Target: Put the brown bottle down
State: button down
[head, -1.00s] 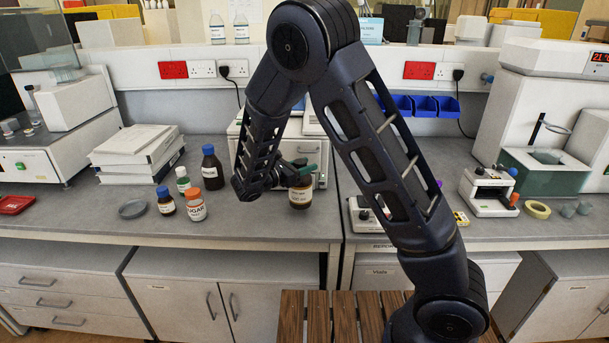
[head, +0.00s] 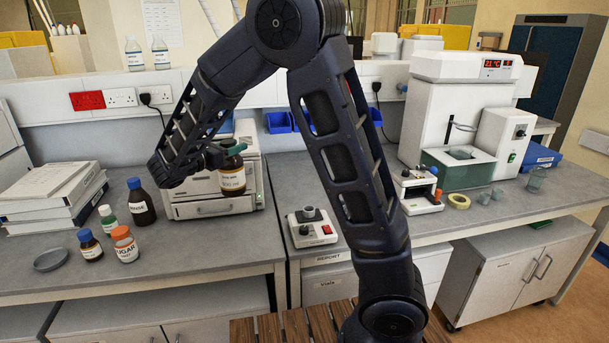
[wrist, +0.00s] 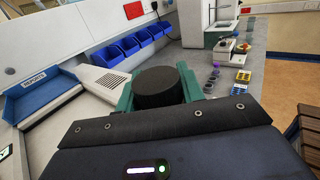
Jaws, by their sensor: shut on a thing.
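The brown bottle (head: 232,178) is upright, with a pale label and a dark cap. My gripper (head: 229,149) is shut around its top, with green fingers. In the head view the bottle overlaps the front of a white drawer unit (head: 185,208), and its base appears raised above the counter. In the wrist view the black cap (wrist: 158,88) sits between the green fingers, and the bottle's body is hidden below it.
A grey dish (head: 51,259) lies nearby. Counter (head: 200,252) in front of the drawer unit is clear.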

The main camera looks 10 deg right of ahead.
notch_tip(320, 180, up, 13)
jog(key=w+d+n+t+y, duration=0.2)
jog(key=w+d, duration=1.5)
jog(key=d, duration=0.5)
notch_tip(320, 180, down, 31)
dwell(0.4)
jog(key=shift+w, duration=0.1)
jog(key=c, duration=0.9)
grip_release()
